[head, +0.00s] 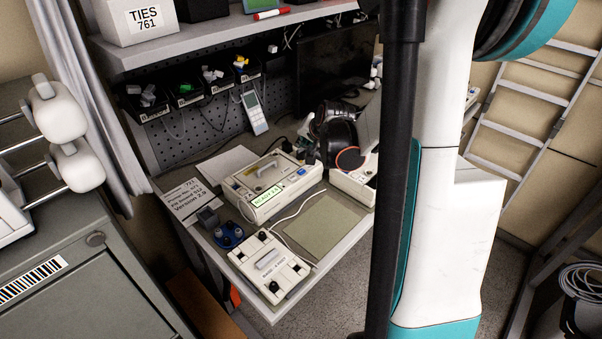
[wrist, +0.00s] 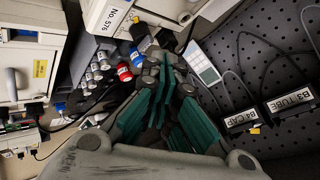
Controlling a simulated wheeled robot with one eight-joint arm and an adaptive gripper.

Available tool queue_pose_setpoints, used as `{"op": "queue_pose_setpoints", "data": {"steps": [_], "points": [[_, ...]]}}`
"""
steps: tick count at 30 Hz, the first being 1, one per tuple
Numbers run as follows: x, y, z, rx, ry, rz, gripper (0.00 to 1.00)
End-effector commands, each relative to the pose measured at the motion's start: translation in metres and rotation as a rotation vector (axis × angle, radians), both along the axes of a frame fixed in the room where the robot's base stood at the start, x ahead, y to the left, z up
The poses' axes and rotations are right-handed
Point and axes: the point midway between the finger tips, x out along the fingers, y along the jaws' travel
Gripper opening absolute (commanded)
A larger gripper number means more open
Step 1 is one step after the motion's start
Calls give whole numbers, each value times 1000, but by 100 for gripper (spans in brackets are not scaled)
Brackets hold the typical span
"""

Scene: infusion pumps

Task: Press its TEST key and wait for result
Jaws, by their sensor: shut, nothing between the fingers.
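My gripper (wrist: 165,75) shows in the wrist view with its teal and grey fingers shut and nothing between them. Its tips point toward a pale box marked No. 576 (wrist: 110,18) and blue (wrist: 137,52) and red (wrist: 123,70) parts; I cannot tell whether they touch. In the head view a cream tester (head: 268,188) with a handle, a green-lit display and a blue button stands on the bench. A smaller cream unit (head: 268,265) with a handle lies in front of it. No TEST lettering is readable. I cannot make out my gripper in the head view.
The bench holds a greenish mat (head: 315,225), a printed card (head: 190,198) and a blue knobbed piece (head: 228,235). Bins (wrist: 290,102) and a handset (wrist: 200,62) are on the pegboard. My own dark column hides part of the bench's right side. Cables run between devices.

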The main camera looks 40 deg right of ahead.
Motion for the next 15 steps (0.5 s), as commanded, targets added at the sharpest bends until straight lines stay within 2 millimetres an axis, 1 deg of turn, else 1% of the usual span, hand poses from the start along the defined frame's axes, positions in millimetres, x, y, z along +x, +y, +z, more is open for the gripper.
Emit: {"op": "queue_pose_setpoints", "data": {"steps": [1,15], "points": [[0,0,-8,0,0,0,0],[0,0,-68,0,0,0,0]]}}
